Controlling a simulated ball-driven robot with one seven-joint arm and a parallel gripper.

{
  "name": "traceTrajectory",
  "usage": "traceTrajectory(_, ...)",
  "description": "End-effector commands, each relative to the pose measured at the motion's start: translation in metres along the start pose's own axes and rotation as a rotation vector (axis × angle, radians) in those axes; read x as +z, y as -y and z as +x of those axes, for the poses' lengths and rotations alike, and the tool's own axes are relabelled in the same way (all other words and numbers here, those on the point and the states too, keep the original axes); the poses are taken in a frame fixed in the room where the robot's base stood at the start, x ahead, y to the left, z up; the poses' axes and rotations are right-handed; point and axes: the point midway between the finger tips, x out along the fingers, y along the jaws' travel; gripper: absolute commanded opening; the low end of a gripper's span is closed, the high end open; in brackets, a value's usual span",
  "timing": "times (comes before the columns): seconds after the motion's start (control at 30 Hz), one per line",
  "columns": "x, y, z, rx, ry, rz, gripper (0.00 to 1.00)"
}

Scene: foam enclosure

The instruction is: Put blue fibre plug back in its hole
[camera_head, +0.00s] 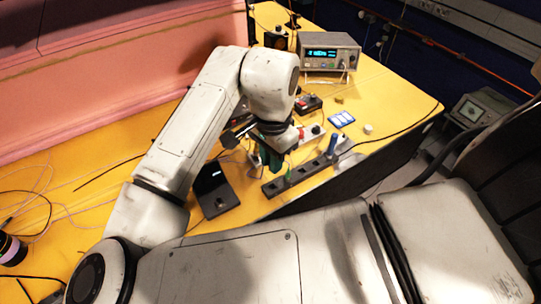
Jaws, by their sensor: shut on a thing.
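My gripper (268,157) hangs at the end of my bent arm, low over the yellow bench and just behind a long dark strip (308,172). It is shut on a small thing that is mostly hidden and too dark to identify. A blue upright piece (333,143) stands at the strip's right part, apart from my gripper. I cannot tell whether it is the blue fibre plug or a tool handle. A green piece (288,174) stands nearer the strip's left end. I cannot make out which hole is the plug's.
A black box (213,190) lies left of the strip. A grey instrument (328,52) with a lit display stands at the back. Blue-and-white cards (341,119) and a small white cylinder (368,129) lie right. Loose cables (45,195) cross the left bench. A pink foam wall (110,75) stands behind.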

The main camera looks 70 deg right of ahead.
Motion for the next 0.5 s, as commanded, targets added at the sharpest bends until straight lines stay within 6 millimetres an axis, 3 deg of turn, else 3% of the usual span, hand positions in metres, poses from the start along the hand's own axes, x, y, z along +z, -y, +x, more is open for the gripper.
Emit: traceTrajectory(0.5, 0.001, 0.0, 0.031, 0.001, 0.001, 0.016, 0.0)
